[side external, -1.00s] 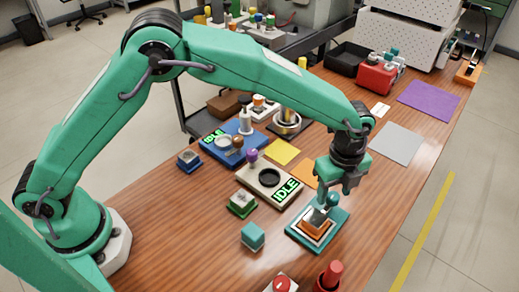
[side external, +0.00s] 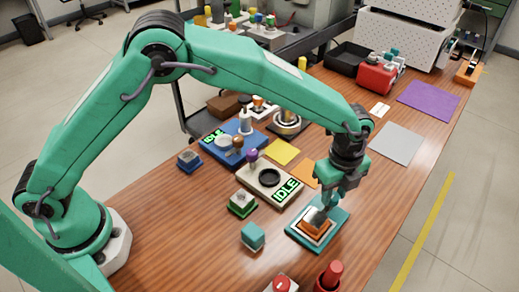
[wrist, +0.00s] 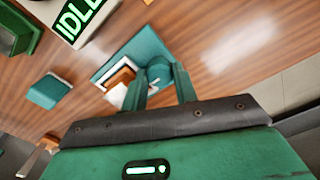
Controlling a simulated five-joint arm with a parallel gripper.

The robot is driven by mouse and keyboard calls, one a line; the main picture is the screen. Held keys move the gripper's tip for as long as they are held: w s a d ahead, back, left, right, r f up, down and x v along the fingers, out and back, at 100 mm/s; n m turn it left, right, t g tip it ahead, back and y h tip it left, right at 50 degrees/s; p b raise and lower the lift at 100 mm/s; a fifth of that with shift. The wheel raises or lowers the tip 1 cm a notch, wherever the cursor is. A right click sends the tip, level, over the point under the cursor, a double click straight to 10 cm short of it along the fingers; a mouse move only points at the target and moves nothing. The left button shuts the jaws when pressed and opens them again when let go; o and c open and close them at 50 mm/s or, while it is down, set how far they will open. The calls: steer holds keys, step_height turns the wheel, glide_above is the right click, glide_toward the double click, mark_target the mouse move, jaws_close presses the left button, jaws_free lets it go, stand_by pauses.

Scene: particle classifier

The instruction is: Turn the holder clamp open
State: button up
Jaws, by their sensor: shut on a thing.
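The holder has a teal base (side external: 341,220) near the front right of the table, with a white layer and an orange block (side external: 314,228) on it. Its base also shows in the wrist view (wrist: 133,48). My gripper (side external: 325,204) points down over the holder's back part. In the wrist view my gripper (wrist: 160,76) has one finger on each side of the round teal clamp knob (wrist: 159,72) and is shut on it. In the side view the fingers mostly hide the knob. The clamp's exact angle cannot be told.
A teal block (side external: 252,236) and a green-based part (side external: 242,204) lie to the left. A beige device reading IDLE (side external: 268,183) stands behind them. A red button (side external: 281,285) and a red peg (side external: 329,275) are in front. Table to the holder's right is clear.

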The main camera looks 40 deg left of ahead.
steer(key=n, duration=1.3)
steer(key=shift+r, duration=0.1)
steer(key=n, duration=0.4)
steer(key=shift+n, duration=0.3)
stand_by(0.3)
steer(key=o, duration=1)
